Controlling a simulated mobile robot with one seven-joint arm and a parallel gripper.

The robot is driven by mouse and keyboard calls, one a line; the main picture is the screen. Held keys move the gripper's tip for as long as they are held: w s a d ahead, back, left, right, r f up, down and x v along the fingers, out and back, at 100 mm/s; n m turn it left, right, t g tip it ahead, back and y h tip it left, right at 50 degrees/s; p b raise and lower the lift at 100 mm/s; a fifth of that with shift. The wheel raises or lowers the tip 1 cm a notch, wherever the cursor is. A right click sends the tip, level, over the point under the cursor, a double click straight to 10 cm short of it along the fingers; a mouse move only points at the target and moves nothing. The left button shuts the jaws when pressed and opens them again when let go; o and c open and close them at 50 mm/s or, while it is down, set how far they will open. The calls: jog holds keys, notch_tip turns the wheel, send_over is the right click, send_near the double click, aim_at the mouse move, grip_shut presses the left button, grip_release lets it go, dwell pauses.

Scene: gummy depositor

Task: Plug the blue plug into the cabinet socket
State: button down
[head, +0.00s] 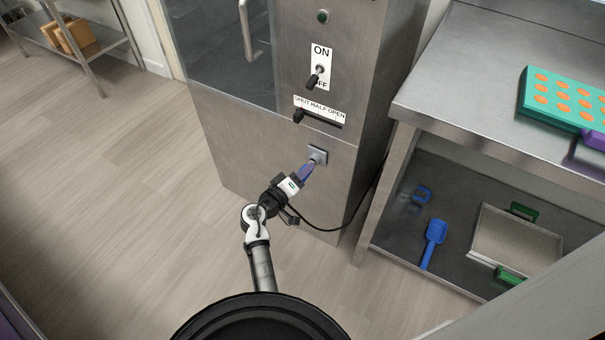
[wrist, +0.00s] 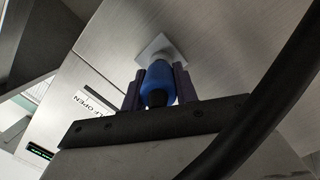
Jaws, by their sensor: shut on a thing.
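The blue plug (wrist: 157,82) is between the two purple fingers of my gripper (wrist: 158,88), which is shut on it. In the wrist view its front end reaches the pale square socket plate (wrist: 158,47); whether the plug sits inside the socket is hidden. In the head view my gripper (head: 305,173) is at the socket (head: 317,155) on the lower front of the steel cabinet (head: 240,150), and the fingers cover most of the plug. A black cable (wrist: 265,100) crosses the right of the wrist view.
Above the socket are an ON/OFF switch (head: 318,72) and a slider lever (head: 299,116). A steel table (head: 470,90) stands at the right, with a blue scoop (head: 434,240) and a metal tray (head: 515,245) on its lower shelf. The floor at the left is clear.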

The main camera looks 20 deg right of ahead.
jog(key=shift+b+x, duration=0.55)
jog(key=shift+x, duration=0.55)
jog(key=shift+w+a, duration=0.1)
jog(key=c, duration=1)
grip_release()
jog(key=shift+a, duration=0.1)
jog(key=b+v, duration=0.1)
jog(key=v, duration=1.2)
jog(key=shift+s+a+r, duration=0.2)
jog(key=shift+s+a, duration=0.05)
jog(key=shift+w, duration=0.1)
